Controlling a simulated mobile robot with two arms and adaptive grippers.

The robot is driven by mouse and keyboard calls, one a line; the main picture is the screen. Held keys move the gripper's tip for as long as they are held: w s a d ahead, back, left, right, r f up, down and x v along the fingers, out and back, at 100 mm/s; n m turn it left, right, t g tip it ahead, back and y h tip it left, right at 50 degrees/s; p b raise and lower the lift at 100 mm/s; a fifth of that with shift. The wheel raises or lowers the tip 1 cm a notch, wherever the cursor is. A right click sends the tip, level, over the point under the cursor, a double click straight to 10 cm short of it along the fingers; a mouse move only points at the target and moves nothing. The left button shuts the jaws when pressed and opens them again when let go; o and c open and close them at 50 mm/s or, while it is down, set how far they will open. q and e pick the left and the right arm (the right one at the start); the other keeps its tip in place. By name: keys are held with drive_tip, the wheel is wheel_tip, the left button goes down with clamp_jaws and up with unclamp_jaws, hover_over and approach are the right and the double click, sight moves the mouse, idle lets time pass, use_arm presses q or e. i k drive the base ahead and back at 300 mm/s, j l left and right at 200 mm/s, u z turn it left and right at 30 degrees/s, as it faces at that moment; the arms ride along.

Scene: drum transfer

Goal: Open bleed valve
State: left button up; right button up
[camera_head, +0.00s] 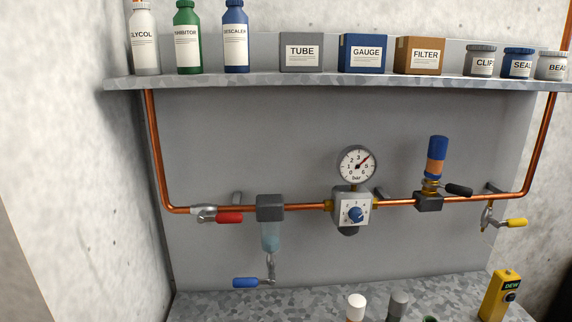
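Several lever valves sit on the copper pipe assembly, and no label shows which is the bleed valve. A valve with a yellow lever (516,223) hangs below the pipe at the right, its lever pointing right. A blue lever (245,282) sits below the clear filter bowl (271,237), pointing left. A red lever (229,218) lies along the pipe at the left. A black lever (459,190) sticks out right beside the blue and orange cylinder (437,158). The pressure gauge (357,165) needle points to the upper right. Neither gripper is in view.
A shelf (280,82) above holds bottles, boxes and jars. A speckled bench top (230,306) below carries a yellow DEW device (500,296), a white-capped item (356,307) and a grey-capped item (397,306). A concrete wall stands close at the left.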

sight(518, 222)
drive_tip(key=z, duration=1.45)
